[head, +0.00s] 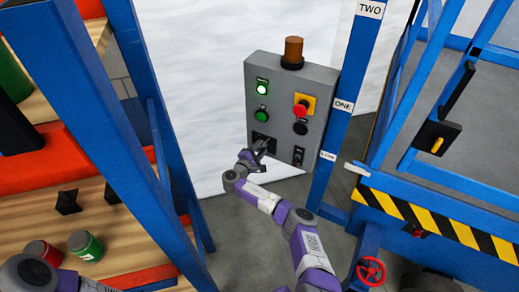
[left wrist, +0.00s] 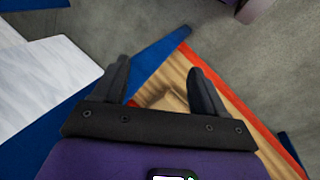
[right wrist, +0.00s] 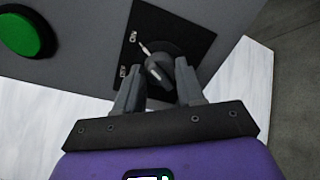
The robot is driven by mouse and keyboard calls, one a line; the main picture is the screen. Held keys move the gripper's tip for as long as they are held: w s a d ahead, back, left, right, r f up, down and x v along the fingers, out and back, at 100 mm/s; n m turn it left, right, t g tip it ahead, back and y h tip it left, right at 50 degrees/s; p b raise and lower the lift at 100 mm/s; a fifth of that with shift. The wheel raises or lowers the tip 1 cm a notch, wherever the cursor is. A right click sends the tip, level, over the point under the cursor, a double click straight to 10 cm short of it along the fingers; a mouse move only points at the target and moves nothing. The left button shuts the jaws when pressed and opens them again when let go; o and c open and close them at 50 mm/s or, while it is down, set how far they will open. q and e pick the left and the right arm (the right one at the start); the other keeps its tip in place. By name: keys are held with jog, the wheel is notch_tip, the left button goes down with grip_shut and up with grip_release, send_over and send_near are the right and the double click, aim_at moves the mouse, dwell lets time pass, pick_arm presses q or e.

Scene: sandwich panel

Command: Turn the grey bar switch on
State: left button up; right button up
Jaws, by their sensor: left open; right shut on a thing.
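The grey control box (head: 318,82) stands upright behind the blue frame in the head view. The bar switch sits on a black plate (head: 262,141) at its lower left. In the right wrist view, the dark grey switch knob (right wrist: 158,68) has a pale pointer tip, which lies towards the upper of two small white labels on the black plate (right wrist: 186,35). My right gripper (right wrist: 160,64) is shut on the knob, one finger on each side; it also shows in the head view (head: 256,150). My left gripper (left wrist: 160,80) is open and empty in the left wrist view.
The box also bears a lit green lamp (head: 262,87), a green button (head: 261,116), a red button on yellow (head: 302,107) and an orange beacon (head: 293,50). Blue posts (head: 348,85) and a striped platform (head: 440,218) stand right. Wooden shelves with cans (head: 86,245) stand left.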

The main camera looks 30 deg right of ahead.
jog(key=o, duration=1)
jog(key=shift+o, duration=0.2)
jog(key=v, duration=0.7)
jog(key=shift+s+a+p, duration=0.2)
jog(key=shift+a+p, duration=0.1)
jog(key=shift+p, duration=0.15)
